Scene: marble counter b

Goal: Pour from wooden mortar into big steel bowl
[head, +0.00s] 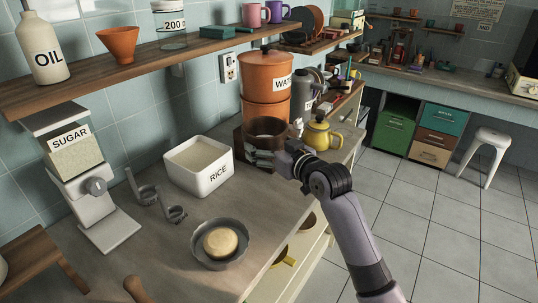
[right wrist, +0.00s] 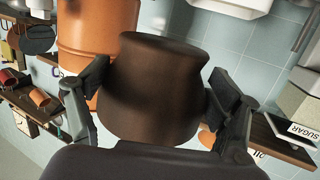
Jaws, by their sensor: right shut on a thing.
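The wooden mortar (head: 266,128), dark brown, stands roughly upright at the back of the counter in the head view, in front of the orange water container. My right gripper (head: 262,157) is shut on its side. In the right wrist view the mortar (right wrist: 155,95) fills the space between the two fingers. I cannot tell whether its base touches the counter, nor see its contents clearly. A grey metal bowl (head: 206,262) sits on the front of the counter with a round yellowish piece (head: 221,241) inside. My left gripper is not in view.
A white rice bin (head: 203,180) stands between mortar and bowl, to the left. Grey cup-like pieces (head: 172,213) are near it. A yellow kettle (head: 318,135) is right of the mortar. A sugar dispenser (head: 85,170) stands left. A wooden shelf (head: 130,58) overhangs the back.

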